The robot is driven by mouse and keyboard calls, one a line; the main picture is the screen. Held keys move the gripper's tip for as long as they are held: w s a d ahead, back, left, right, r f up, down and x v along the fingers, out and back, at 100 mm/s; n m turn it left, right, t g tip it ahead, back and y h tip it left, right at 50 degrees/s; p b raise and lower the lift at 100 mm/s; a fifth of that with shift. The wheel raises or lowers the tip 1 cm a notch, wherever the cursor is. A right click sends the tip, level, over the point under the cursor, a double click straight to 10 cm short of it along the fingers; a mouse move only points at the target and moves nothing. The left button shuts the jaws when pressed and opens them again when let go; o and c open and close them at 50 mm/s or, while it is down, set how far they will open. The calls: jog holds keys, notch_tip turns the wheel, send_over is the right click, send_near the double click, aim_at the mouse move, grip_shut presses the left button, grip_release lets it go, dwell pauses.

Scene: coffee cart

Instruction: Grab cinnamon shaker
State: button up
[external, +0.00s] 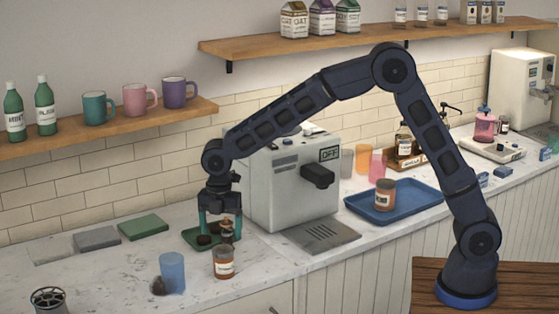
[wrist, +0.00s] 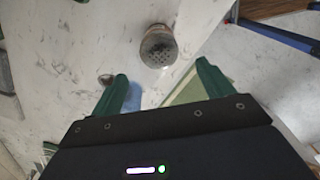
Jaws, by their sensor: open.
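A small shaker (external: 223,263) with reddish-brown contents and a pale label stands upright on the white counter, in front of the green tray. Its lettering is too small to read. In the wrist view a shaker (wrist: 158,46) shows from above with a grey perforated lid, just beyond the fingertips. My gripper (external: 220,228) is open and points down, behind and above the shaker in the external view. Its two green fingers are spread apart in the wrist view (wrist: 162,72), with no shaker between them. A similar brown jar (external: 385,194) stands on the blue tray.
A blue cup (external: 172,272) stands left of the shaker. A small green tray (external: 193,235) lies under my gripper. The coffee machine (external: 290,185) and its drip tray (external: 322,236) are to the right.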

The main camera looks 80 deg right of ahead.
aim_at(223, 259)
jog(key=f, duration=1)
jog(key=shift+d+f, duration=0.25)
jog(key=shift+f, duration=0.1)
jog(key=shift+c, duration=0.4)
jog(key=c, duration=1)
